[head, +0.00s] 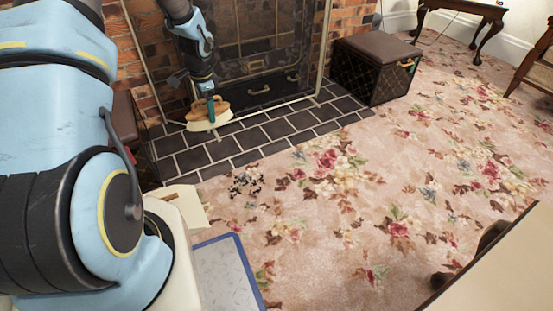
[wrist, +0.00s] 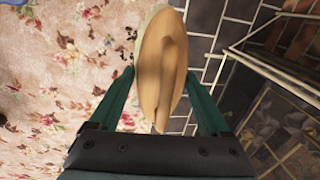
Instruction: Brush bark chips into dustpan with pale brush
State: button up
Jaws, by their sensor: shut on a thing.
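The pale brush (head: 207,124), with a tan wooden back and cream bristles, is in my gripper (head: 210,106) over the dark hearth tiles. In the wrist view, my gripper (wrist: 160,78) has its teal fingers on both sides of the brush's wooden back (wrist: 160,60). Whether the bristles touch the tiles is unclear. The dark bark chips (head: 245,183) lie scattered on the floral carpet, right of and nearer than the brush. Some chips (wrist: 128,57) show left of the brush in the wrist view. A cream, flat-edged piece (head: 190,207), likely the dustpan, is partly hidden behind my arm.
A dark brown box stool (head: 375,72) stands on the right end of the tiled hearth (head: 270,133). The glass fire screen (head: 262,60) stands behind the brush. A blue-edged pale panel (head: 225,272) lies at the front. The carpet right of the chips is clear.

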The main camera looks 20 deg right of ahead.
jog(key=d+f+m+b, duration=0.9)
jog(key=d+f, duration=0.3)
jog(key=f, duration=0.3)
jog(key=s+d+f+m+g+h+b, duration=0.1)
jog(key=d+f+m+b, duration=0.8)
jog(key=d+f, duration=0.3)
notch_tip(320, 180, down, 4)
jog(key=shift+s+r+g, duration=0.1)
jog(key=shift+s+g, duration=0.1)
jog(key=shift+g, duration=0.1)
jog(key=shift+r, duration=0.15)
